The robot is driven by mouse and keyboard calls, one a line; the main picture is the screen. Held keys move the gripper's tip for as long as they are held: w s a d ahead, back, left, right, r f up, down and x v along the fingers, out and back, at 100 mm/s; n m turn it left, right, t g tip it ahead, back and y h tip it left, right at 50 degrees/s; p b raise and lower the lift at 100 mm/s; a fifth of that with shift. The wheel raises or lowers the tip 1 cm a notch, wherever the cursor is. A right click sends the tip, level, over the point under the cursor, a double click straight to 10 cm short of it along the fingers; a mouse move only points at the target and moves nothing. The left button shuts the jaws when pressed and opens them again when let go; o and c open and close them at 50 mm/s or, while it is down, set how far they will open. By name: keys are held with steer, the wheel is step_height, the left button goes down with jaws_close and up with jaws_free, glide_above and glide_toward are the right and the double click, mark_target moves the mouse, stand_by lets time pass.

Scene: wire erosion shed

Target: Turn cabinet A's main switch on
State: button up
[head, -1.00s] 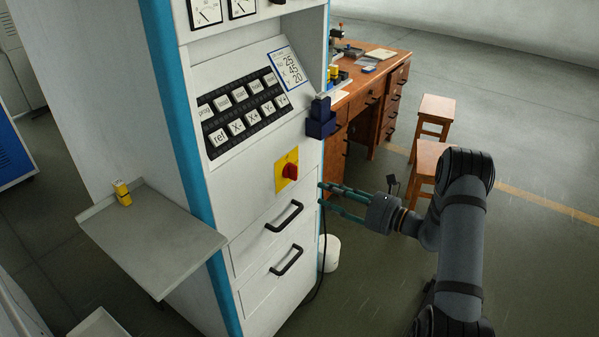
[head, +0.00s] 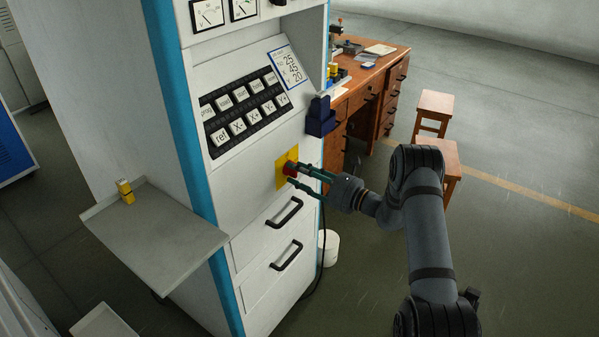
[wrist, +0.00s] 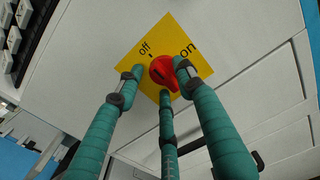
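The red main switch (head: 290,169) sits on a yellow square plate (head: 281,174) on the white cabinet's front (head: 238,182). No letter naming the cabinet is readable. In the wrist view the red knob (wrist: 164,74) is between "off" at its upper left and "on" at its right. Its grip seems to point toward the "off" mark, but fingers partly hide it. My gripper (head: 291,177) has its green fingers around the knob, close to the plate. In the wrist view my gripper (wrist: 160,79) is open. A gap shows at the left finger; contact at the right one is unclear.
Two drawers with black handles (head: 284,212) are below the switch, and a dark blue holder (head: 320,117) juts out above right. A grey shelf (head: 160,240) sticks out at left. A wooden desk (head: 366,98) and stools (head: 434,107) stand behind; a white bin (head: 329,247) stands beside the cabinet.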

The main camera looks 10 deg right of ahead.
jaws_close()
stand_by(0.5)
